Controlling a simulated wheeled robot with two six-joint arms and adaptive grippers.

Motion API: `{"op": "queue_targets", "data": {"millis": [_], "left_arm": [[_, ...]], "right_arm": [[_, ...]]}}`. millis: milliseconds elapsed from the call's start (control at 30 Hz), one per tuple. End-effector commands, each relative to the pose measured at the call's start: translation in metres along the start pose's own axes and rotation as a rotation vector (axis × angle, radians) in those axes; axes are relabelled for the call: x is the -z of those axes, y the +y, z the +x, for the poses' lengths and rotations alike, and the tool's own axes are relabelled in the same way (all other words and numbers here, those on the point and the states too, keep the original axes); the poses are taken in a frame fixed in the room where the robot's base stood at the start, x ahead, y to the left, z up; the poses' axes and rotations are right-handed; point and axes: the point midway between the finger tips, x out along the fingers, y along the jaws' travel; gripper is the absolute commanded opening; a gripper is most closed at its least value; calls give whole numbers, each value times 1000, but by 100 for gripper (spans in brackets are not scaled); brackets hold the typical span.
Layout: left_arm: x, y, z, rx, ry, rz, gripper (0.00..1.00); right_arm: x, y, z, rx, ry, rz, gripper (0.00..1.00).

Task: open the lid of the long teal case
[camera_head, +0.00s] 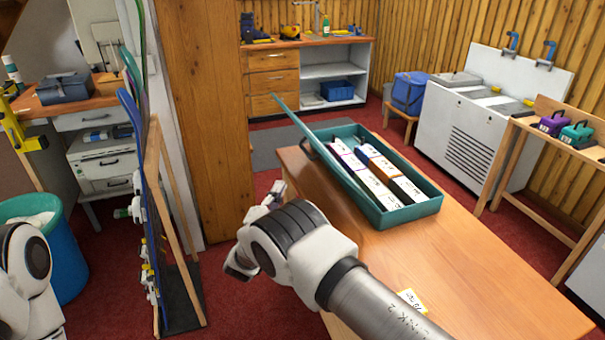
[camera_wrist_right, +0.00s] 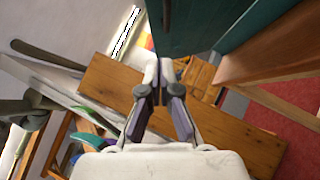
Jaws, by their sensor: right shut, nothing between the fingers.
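The long teal case (camera_head: 412,212) lies on the wooden table. Its lid (camera_head: 318,143) stands raised along the left side, seen almost edge-on, so the inside shows. Several white-sided boxes (camera_head: 378,188) lie in it. My right gripper (camera_head: 276,190) is at the table's left edge, left of the lid, partly hidden behind my own wrist. In the right wrist view its fingers (camera_wrist_right: 160,72) are shut and empty, with a dark teal panel (camera_wrist_right: 192,22) just beyond the tips; whether they touch cannot be told. My left gripper is out of view; only a left arm link shows.
The table (camera_head: 490,285) is clear in front of the case, apart from a small yellow-edged label (camera_head: 411,299). A wooden post (camera_head: 205,110) and a leaning rack (camera_head: 155,220) stand left of my right arm.

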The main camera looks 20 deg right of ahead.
Motion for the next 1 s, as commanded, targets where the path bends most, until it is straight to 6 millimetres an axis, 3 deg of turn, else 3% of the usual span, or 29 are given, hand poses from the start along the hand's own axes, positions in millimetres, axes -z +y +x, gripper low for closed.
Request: {"op": "queue_targets", "data": {"millis": [33,433,467,500,700,1000], "left_arm": [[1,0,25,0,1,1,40],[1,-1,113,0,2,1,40],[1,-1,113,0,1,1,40],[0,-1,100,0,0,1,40],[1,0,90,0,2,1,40],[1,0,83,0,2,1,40]], "right_arm": [[5,-12,-1,-1,0,1,0],[2,-10,16,-2,-1,1,0],[0,-8,21,0,-2,1,0],[-3,0,35,4,-3,3,0],[-8,2,78,2,-4,0,0],[-30,0,99,2,0,-1,0]]}}
